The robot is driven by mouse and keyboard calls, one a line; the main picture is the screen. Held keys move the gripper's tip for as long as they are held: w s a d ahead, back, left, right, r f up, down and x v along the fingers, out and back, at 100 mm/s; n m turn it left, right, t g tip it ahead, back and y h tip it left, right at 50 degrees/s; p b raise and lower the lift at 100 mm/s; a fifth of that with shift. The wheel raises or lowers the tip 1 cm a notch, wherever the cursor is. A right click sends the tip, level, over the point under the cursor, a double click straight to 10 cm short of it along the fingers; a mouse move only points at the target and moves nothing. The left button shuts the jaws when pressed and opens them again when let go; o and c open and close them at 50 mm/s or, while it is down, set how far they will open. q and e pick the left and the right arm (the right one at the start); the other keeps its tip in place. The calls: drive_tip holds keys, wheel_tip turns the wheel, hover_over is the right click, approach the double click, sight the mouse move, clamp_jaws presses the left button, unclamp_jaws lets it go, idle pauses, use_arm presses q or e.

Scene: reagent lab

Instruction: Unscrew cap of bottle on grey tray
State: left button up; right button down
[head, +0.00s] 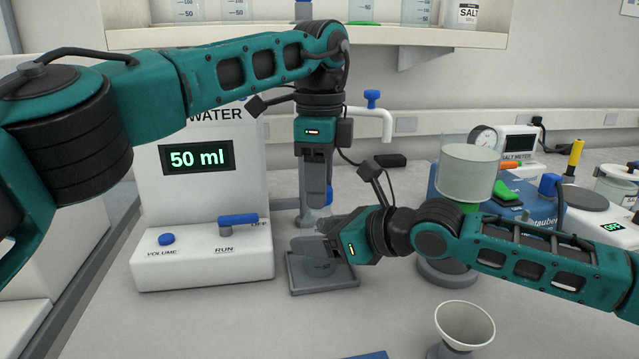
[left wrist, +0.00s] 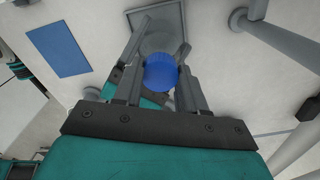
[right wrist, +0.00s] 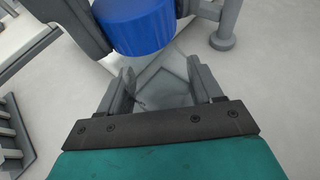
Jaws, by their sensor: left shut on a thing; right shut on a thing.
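My left gripper (head: 316,222) comes from above, pointing down over the tray. In the left wrist view its fingers are shut on the blue bottle cap (left wrist: 160,74). My right gripper (head: 308,250) reaches in from the right, low above the tray. In the right wrist view its fingers are around a clear bottle body (right wrist: 162,88), just below the cap (right wrist: 137,27). In the head view the bottle is mostly hidden by the grippers. I cannot tell whether cap and bottle are apart.
The water machine (head: 200,255) with its blue lever stands close at left. A glass beaker (head: 468,172) on a stand is to the right. A white funnel (head: 464,325) stands at front right. A blue mat (left wrist: 58,49) lies nearby. The front bench is mostly clear.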

use_arm(q)
drive_tip(key=shift+r, duration=0.15)
drive_tip(key=shift+r, duration=1)
drive_tip(key=shift+r, duration=2)
use_arm(e)
drive_tip(key=shift+c, duration=0.5)
unclamp_jaws()
